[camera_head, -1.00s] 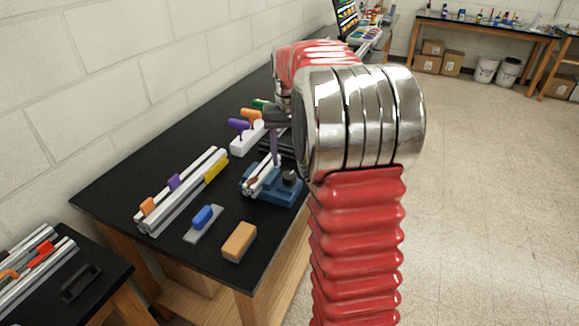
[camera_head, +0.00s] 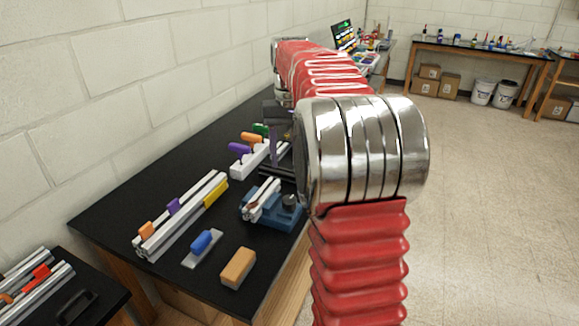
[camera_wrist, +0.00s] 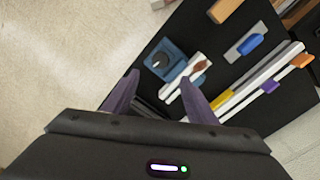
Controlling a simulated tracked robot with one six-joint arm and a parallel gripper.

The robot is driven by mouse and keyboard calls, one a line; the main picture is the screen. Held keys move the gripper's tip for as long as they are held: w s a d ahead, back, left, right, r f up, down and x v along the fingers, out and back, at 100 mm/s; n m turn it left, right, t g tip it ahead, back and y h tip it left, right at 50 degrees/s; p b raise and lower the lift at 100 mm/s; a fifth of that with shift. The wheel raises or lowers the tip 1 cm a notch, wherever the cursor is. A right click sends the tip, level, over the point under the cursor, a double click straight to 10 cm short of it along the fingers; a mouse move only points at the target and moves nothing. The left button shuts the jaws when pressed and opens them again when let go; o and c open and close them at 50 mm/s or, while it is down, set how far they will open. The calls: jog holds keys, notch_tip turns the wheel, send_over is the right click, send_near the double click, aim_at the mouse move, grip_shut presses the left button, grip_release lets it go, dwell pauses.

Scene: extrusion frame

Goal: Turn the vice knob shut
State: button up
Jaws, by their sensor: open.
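The blue vice (camera_head: 286,216) sits near the right edge of the black table and holds a light metal extrusion (camera_head: 263,199). Its dark round knob (camera_head: 289,200) is on top; in the wrist view the knob (camera_wrist: 160,60) shows beyond the fingertips, on the blue body. My gripper (camera_wrist: 160,77) is open, with purple fingers spread and nothing between them that I can see held. In the head view a purple finger (camera_head: 274,148) hangs above the table behind the vice, apart from it. The other finger is hidden by my arm there.
Left of the vice lie an extrusion with coloured clips (camera_head: 182,214), a blue-handled tool (camera_head: 202,243) and an orange block (camera_head: 238,267). A white block with coloured handles (camera_head: 250,158) stands behind. A wall (camera_head: 100,100) bounds the left; open floor lies right.

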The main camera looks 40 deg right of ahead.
aim_at(289, 199)
jog(key=shift+r+n, duration=0.1)
jog(key=shift+n, duration=0.7)
notch_tip(289, 199, down, 14)
jog(key=shift+r, duration=0.1)
dwell(0.4)
jog(key=c, duration=1.1)
